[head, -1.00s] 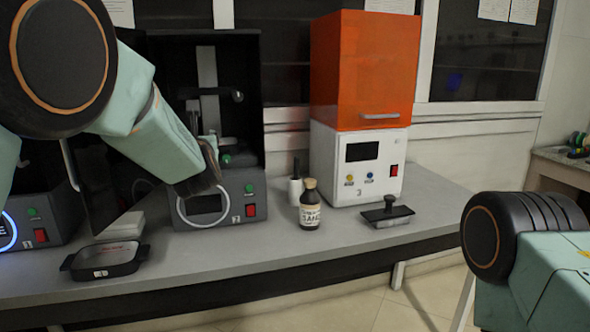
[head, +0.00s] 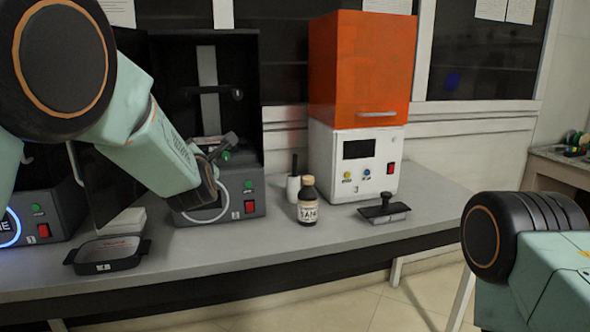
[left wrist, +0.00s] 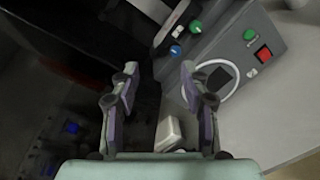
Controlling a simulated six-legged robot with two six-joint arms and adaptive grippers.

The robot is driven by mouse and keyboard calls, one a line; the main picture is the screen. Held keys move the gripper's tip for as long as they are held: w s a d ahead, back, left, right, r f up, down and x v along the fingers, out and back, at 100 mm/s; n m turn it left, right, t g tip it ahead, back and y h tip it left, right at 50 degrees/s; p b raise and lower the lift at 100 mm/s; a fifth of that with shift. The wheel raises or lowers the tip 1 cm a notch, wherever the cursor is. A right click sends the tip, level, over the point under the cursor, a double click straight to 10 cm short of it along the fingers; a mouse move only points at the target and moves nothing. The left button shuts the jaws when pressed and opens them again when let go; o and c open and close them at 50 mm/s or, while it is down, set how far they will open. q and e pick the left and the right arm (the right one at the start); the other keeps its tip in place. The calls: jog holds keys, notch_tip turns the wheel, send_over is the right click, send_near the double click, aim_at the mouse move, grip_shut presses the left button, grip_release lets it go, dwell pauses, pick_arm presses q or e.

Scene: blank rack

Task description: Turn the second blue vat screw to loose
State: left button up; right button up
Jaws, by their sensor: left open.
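My left gripper (head: 221,158) is open and empty in front of the middle dark printer (head: 256,190), at its opening. In the left wrist view the two fingers of the left gripper (left wrist: 158,70) stand wide apart. A blue screw (left wrist: 175,50) shows beyond the fingertips, beside a green knob (left wrist: 196,26), apart from the fingers. Another blue knob (left wrist: 72,128) sits in the dark area at left, dim and hard to make out. Arm and gripper hide part of the printer front in the head view. My right gripper is out of view.
A brown bottle (head: 308,207) and white printer unit with orange cover (head: 362,75) stand to the right. A black tray (head: 108,256) lies at the front left. A black-handled tool (head: 384,210) lies right. The bench front (head: 240,255) is clear.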

pick_arm(q)
jog(key=s+a+f+m+g+h, duration=0.1)
jog(key=s+f+m+g, duration=0.1)
jog(key=s+f+m, duration=0.65)
jog(key=s+f+m+g, duration=0.3)
jog(key=s+f+m, duration=0.15)
jog(key=f, duration=0.65)
jog(key=s+a+f+m+g+h, duration=0.1)
jog(key=s+f+m+g, duration=0.1)
jog(key=s+f+m, duration=0.65)
jog(key=s+f+m+g, duration=0.2)
jog(key=s+f, duration=0.3)
jog(key=s, duration=0.6)
jog(key=s+f+m+g+h, duration=0.1)
jog(key=s+f+g, duration=0.3)
jog(key=s, duration=0.8)
jog(key=s+f+m+g, duration=0.3)
jog(key=s+f, duration=0.4)
jog(key=s, duration=0.4)
jog(key=shift+s+d+f+g+h, duration=0.25)
jog(key=shift+f+g+h, duration=0.05)
jog(key=shift+g+h, duration=0.1)
jog(key=shift+c, duration=0.6)
